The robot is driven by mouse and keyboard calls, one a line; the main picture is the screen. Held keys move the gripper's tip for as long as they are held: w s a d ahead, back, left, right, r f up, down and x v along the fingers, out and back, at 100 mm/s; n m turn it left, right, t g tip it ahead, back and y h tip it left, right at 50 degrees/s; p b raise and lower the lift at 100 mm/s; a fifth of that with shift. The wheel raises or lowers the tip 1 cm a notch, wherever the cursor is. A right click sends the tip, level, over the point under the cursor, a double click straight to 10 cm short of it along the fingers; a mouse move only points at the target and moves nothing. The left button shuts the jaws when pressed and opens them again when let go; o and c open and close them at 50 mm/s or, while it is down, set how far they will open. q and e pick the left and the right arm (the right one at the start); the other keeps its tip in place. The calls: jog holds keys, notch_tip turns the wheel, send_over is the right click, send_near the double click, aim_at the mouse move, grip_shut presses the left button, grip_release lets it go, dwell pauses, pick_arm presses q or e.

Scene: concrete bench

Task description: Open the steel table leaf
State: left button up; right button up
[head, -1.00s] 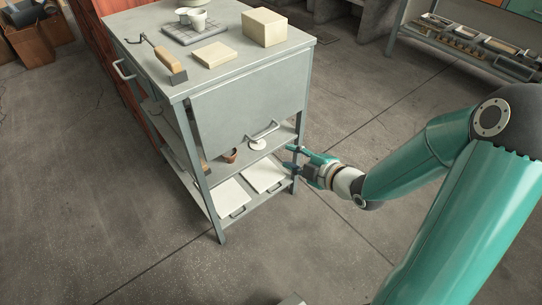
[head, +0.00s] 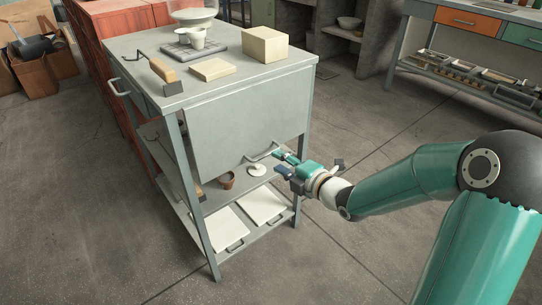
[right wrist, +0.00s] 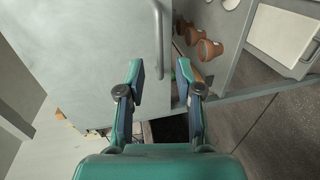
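The steel table leaf (head: 245,118) hangs down as a flat grey panel on the near side of the steel table (head: 240,73). Its bar handle (head: 262,152) is near the lower edge. In the right wrist view the handle (right wrist: 158,42) lies ahead of the fingers, roughly in line with the gap between them, and the leaf (right wrist: 85,50) fills the upper left. My right gripper (head: 283,162) is open and empty, close by the handle's right end; whether it touches cannot be told. The fingers (right wrist: 163,82) stand apart in the right wrist view. My left gripper is not in view.
On the tabletop are a yellowish block (head: 265,45), a flat slab (head: 212,69), a brush-like tool (head: 163,72) and white cups (head: 192,38). Lower shelves hold a clay pot (head: 227,180) and white panels (head: 265,203). The floor before the table is clear.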

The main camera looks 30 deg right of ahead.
aim_at(267, 155)
jog(key=b+x, duration=0.1)
jog(key=x, duration=0.5)
jog(key=shift+w+f, duration=0.1)
jog(key=shift+w, duration=0.2)
grip_shut()
